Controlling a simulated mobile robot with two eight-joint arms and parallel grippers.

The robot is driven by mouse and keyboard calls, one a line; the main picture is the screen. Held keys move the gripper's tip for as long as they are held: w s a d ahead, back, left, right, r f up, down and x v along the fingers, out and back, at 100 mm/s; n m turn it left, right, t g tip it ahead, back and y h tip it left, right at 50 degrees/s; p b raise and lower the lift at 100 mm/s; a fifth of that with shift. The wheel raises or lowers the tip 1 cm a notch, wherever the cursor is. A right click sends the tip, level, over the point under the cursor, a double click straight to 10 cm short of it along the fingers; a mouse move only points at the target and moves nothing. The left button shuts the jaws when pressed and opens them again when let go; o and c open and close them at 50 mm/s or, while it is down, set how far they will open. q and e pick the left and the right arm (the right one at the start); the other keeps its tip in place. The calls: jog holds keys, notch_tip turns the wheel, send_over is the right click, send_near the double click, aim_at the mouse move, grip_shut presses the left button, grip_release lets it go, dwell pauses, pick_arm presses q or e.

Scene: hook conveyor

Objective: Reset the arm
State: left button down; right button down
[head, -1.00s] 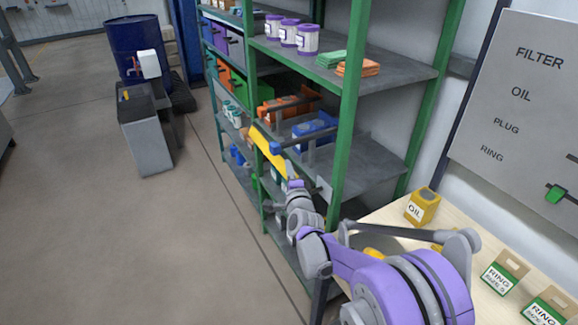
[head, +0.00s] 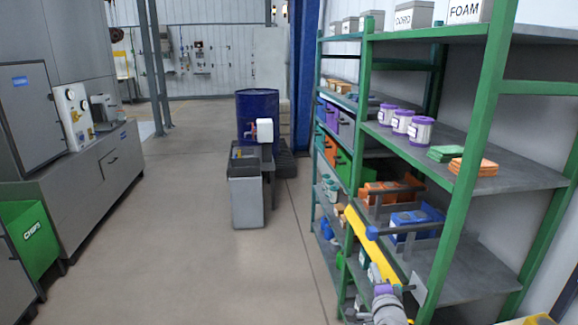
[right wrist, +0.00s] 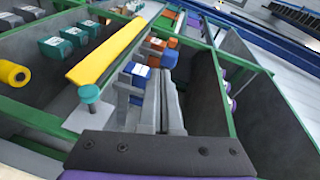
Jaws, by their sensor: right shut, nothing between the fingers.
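My right arm shows at the bottom of the head view as a grey and purple piece (head: 388,308), close to the front of the green-framed shelf rack (head: 470,190). In the right wrist view my right gripper (right wrist: 163,100) has its grey fingers together, with nothing visible between them. Shelf bins and boxes show beyond them, including a blue one (right wrist: 138,76). A yellow bar (right wrist: 105,52) runs beside the fingers on the left. My left gripper is in no view.
The rack holds white-and-purple tubs (head: 421,130), orange cloths (head: 473,167) and a blue bin (head: 418,222). A grey bin (head: 246,203) and blue drum (head: 260,110) stand beyond. A grey cabinet (head: 110,165) and green chip bin (head: 30,235) are left. The middle floor is clear.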

jog(key=s+a+f+n+g+y, duration=0.25)
jog(key=s+a+n, duration=0.2)
jog(key=s, duration=0.35)
jog(key=s+a+f+n+g+y, duration=0.1)
jog(key=s+a+n+g, duration=0.25)
jog(key=s+n, duration=0.4)
jog(key=s+f+n+g, duration=0.2)
jog(key=s+f, duration=0.1)
jog(key=s, duration=0.6)
jog(key=s+f+n+g+h+p, duration=0.1)
jog(key=s+f+n+g, duration=0.1)
jog(key=s, duration=0.8)
jog(key=shift+a+f+n+g, duration=0.4)
jog(key=shift+f+n, duration=0.2)
jog(key=shift+f, duration=0.25)
